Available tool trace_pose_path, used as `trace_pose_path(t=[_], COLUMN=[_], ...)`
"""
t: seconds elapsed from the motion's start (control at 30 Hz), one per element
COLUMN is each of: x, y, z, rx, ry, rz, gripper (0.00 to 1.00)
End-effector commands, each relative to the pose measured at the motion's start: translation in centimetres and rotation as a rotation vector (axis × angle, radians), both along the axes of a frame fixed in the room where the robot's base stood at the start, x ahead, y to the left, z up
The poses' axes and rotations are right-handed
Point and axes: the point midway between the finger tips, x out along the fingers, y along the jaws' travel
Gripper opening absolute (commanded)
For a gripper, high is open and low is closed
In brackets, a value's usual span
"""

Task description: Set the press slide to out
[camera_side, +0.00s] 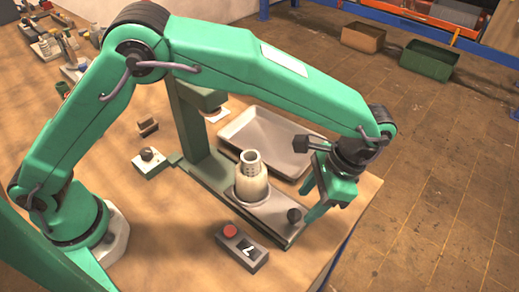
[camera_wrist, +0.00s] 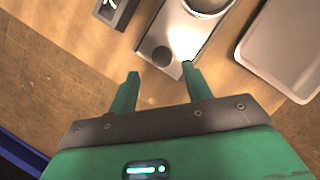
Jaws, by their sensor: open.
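The press has a green column (camera_side: 190,120) and a long grey base with the slide (camera_side: 272,213) running toward the table's front right edge. A pale ribbed vessel (camera_side: 252,182) stands upright in a ring on it, to the lower right of the press head (camera_side: 210,100). A dark round knob (camera_side: 294,215) sits at the slide's near end; it also shows in the wrist view (camera_wrist: 161,57). My gripper (camera_side: 308,203) is open and empty beside the knob. In the wrist view the knob appears just beyond the gap between my fingertips (camera_wrist: 161,70). Contact cannot be told.
A grey tray (camera_side: 240,118) lies behind the press. A control box (camera_side: 243,248) with a red button stands in front of it. The table edge is close to my gripper, with open floor beyond.

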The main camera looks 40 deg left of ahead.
Motion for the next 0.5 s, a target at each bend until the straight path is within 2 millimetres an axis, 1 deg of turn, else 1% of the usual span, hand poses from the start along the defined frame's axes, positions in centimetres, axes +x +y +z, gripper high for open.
trace_pose_path(t=[0.03,0.2,0.33,0.5], x=[0.2,0.7,0.9,0.9], y=[-0.3,-0.8,-0.9,-1.0], z=[0.7,2.3,3.0,3.2], rx=[-0.003,-0.002,-0.001,-0.001], ry=[-0.003,-0.003,-0.002,-0.002], rz=[-0.001,-0.001,-0.001,-0.001], gripper=[0.49,0.49,0.49,0.49])
